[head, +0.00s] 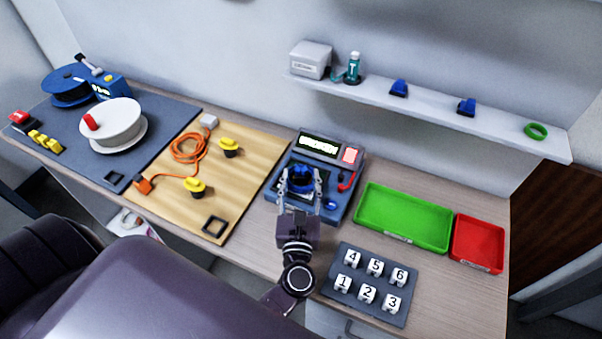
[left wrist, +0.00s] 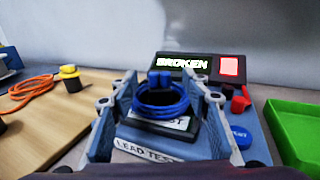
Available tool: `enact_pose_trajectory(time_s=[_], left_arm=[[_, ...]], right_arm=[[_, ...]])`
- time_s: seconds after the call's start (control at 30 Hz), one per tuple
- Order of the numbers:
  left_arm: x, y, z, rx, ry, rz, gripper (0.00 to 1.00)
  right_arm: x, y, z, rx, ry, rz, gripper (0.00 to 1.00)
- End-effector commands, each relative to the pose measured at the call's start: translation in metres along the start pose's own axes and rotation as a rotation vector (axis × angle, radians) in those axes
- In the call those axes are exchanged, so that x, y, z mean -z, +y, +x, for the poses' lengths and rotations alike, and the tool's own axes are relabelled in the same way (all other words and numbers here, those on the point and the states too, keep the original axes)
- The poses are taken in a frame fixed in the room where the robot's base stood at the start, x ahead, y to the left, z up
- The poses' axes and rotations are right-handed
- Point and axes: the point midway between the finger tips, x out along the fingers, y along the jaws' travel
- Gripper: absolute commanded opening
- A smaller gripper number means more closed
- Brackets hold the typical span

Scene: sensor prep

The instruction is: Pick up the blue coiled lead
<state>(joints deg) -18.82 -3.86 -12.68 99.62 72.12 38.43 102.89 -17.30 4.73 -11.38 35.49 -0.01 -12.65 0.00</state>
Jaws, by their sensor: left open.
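The blue coiled lead (head: 300,179) sits on the lead tester (head: 345,166), a blue-grey device whose display reads "BROKEN". In the left wrist view the lead (left wrist: 160,101) is a round blue coil with two blue plugs on top, over a dark pad. My left gripper (head: 301,187) is open, with its fingers on either side of the coil. The left wrist view shows the gripper (left wrist: 160,108) with the coil between its fingers; I cannot tell whether they touch it. My right gripper is not in view.
A green tray (head: 405,218) and a red tray (head: 478,244) lie to the right. A numbered block holder (head: 368,285) is in front. A wooden board (head: 210,180) with an orange cable (head: 187,148) is at left. A shelf (head: 430,112) hangs above.

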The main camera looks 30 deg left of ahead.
Motion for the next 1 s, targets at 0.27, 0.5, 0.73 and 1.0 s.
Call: enact_pose_trajectory(time_s=[0.27,0.5,0.73,1.0], left_arm=[[-0.003,0.0,0.031,0.001,0.0,0.0,0.43],[-0.001,0.001,0.032,0.001,0.0,0.0,0.42],[-0.002,0.001,0.031,0.001,0.0,0.0,0.17],[-0.002,0.001,0.031,0.001,-0.001,0.0,0.0]], right_arm=[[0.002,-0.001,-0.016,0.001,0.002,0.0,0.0],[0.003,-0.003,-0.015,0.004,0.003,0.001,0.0],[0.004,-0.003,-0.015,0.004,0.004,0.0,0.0],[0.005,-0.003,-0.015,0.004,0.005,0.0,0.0]])
